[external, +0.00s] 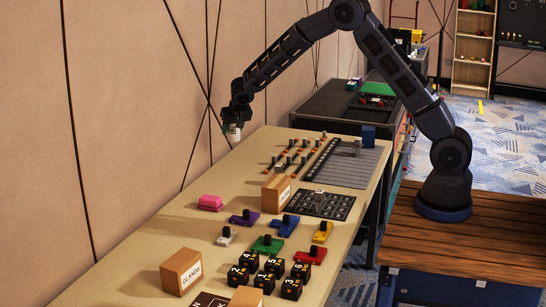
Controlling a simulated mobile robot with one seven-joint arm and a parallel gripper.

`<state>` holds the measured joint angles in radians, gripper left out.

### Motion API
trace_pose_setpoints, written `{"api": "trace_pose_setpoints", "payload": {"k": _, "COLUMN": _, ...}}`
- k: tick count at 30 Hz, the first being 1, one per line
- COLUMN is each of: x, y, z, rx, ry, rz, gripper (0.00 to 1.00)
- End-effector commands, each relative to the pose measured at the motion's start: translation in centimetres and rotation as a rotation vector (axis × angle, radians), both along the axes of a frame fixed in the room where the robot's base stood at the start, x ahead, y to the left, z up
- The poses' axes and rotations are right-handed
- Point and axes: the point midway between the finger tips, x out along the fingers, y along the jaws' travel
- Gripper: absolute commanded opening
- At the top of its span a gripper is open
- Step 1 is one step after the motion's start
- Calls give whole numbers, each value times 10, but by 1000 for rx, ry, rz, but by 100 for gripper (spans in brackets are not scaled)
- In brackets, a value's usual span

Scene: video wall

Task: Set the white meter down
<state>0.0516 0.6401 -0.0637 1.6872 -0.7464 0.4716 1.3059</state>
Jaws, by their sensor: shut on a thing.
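My gripper (236,122) is shut on a small white thing, which looks like the white meter (233,131). It holds the meter above the far left edge of the long beige table (165,225), close to the wall. The meter's face is too small to read, and its upper part is hidden by the fingers. It appears apart from the tabletop.
A pink block (209,202), a cardboard box (276,193) and a GLANDS box (181,271) stand on the table. Coloured blocks with black knobs, such as a purple one (245,217), and numbered black cubes (273,268) crowd the front. A grey ribbed panel (345,165) lies behind.

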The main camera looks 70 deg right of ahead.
Motion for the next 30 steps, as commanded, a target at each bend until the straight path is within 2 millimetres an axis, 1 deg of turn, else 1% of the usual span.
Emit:
{"api": "trace_pose_setpoints", "payload": {"k": 1, "x": 0, "y": 0, "z": 5, "rx": 1, "ry": -1, "rz": -2, "gripper": 20}}
{"api": "trace_pose_setpoints", "payload": {"k": 3, "x": 0, "y": 0, "z": 10, "rx": 0, "ry": 0, "rz": -2, "gripper": 20}}
{"api": "trace_pose_setpoints", "payload": {"k": 7, "x": 0, "y": 1, "z": 14, "rx": 0, "ry": 0, "rz": 2, "gripper": 20}}
{"api": "trace_pose_setpoints", "payload": {"k": 8, "x": 1, "y": 4, "z": 14, "rx": 0, "ry": 0, "rz": 6, "gripper": 20}}
{"api": "trace_pose_setpoints", "payload": {"k": 11, "x": 5, "y": 19, "z": 14, "rx": 2, "ry": 1, "rz": 32, "gripper": 20}}
{"api": "trace_pose_setpoints", "payload": {"k": 14, "x": 12, "y": 49, "z": 14, "rx": 2, "ry": 2, "rz": 85, "gripper": 20}}
{"api": "trace_pose_setpoints", "payload": {"k": 17, "x": 20, "y": 89, "z": 14, "rx": 5, "ry": 4, "rz": 158, "gripper": 20}}
{"api": "trace_pose_setpoints", "payload": {"k": 18, "x": 22, "y": 107, "z": 14, "rx": 5, "ry": 3, "rz": 189, "gripper": 20}}
{"api": "trace_pose_setpoints", "payload": {"k": 20, "x": 26, "y": 133, "z": 14, "rx": 5, "ry": 5, "rz": 235, "gripper": 20}}
{"api": "trace_pose_setpoints", "payload": {"k": 21, "x": 27, "y": 151, "z": 14, "rx": 5, "ry": 5, "rz": 267, "gripper": 20}}
{"api": "trace_pose_setpoints", "payload": {"k": 23, "x": 29, "y": 177, "z": 14, "rx": 5, "ry": 6, "rz": 312, "gripper": 20}}
{"api": "trace_pose_setpoints", "payload": {"k": 24, "x": 30, "y": 194, "z": 14, "rx": 5, "ry": 7, "rz": 343, "gripper": 20}}
{"api": "trace_pose_setpoints", "payload": {"k": 26, "x": 30, "y": 221, "z": 14, "rx": 6, "ry": 7, "rz": 389, "gripper": 20}}
{"api": "trace_pose_setpoints", "payload": {"k": 27, "x": 31, "y": 239, "z": 14, "rx": 5, "ry": 6, "rz": 421, "gripper": 20}}
{"api": "trace_pose_setpoints", "payload": {"k": 29, "x": 30, "y": 265, "z": 15, "rx": 5, "ry": 5, "rz": 467, "gripper": 20}}
{"api": "trace_pose_setpoints", "payload": {"k": 30, "x": 29, "y": 283, "z": 15, "rx": 5, "ry": 5, "rz": 498, "gripper": 20}}
